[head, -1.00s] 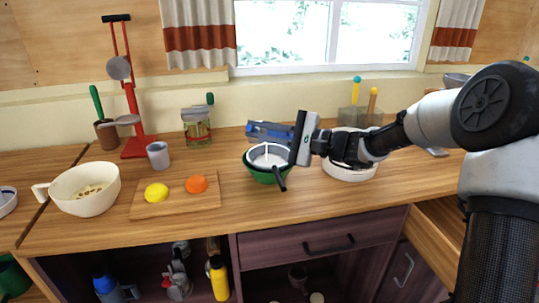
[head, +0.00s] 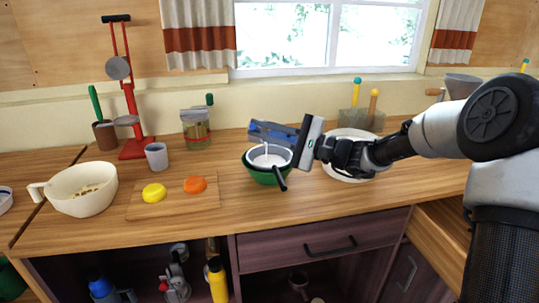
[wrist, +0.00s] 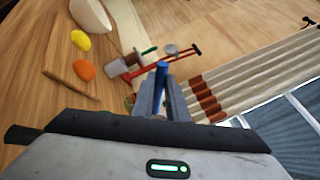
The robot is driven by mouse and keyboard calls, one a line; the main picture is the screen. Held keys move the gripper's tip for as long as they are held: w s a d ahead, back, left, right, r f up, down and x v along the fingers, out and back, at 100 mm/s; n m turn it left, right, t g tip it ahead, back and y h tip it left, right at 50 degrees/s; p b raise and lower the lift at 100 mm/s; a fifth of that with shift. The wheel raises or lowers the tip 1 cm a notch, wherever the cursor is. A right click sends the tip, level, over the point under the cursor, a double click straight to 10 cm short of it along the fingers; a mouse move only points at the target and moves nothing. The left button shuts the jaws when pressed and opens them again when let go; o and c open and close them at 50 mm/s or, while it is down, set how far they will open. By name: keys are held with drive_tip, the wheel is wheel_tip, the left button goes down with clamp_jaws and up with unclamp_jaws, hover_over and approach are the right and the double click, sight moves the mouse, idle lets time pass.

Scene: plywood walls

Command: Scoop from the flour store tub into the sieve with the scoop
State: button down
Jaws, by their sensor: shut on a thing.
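My gripper (head: 268,132) is shut on a blue thing (head: 284,130), probably the scoop's handle; it also shows between the fingers in the wrist view (wrist: 162,72). The scoop's bowl cannot be made out. The gripper is above the sieve (head: 283,181), which has a black handle and rests in a green bowl (head: 262,176). White shows inside the sieve, and a thin pale upright streak stands below the fingers; I cannot tell what it is. A round white tub (head: 349,174), possibly the flour store tub, is partly hidden behind my gripper and wrist.
A cutting board (head: 172,210) with a lemon (head: 153,193) and an orange (head: 195,184) lies left. A cream handled bowl (head: 85,205), a grey cup (head: 156,157), a red stand (head: 131,105) and a jar (head: 196,130) stand around it. The front counter is clear.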

drive_tip(key=shift+s+d+f+m+t+y+b, duration=0.1)
drive_tip(key=shift+d+f+t+y+b, duration=0.3)
drive_tip(key=shift+b, duration=0.6)
drive_tip(key=shift+s+d+m+t+y+b, duration=0.1)
drive_tip(key=shift+d+y+b, duration=0.35)
drive_tip(key=shift+y+b, duration=0.4)
drive_tip(key=shift+s+d+f+m+t+y+b, duration=0.15)
drive_tip(key=shift+d+y+b, duration=0.3)
drive_tip(key=shift+b, duration=0.65)
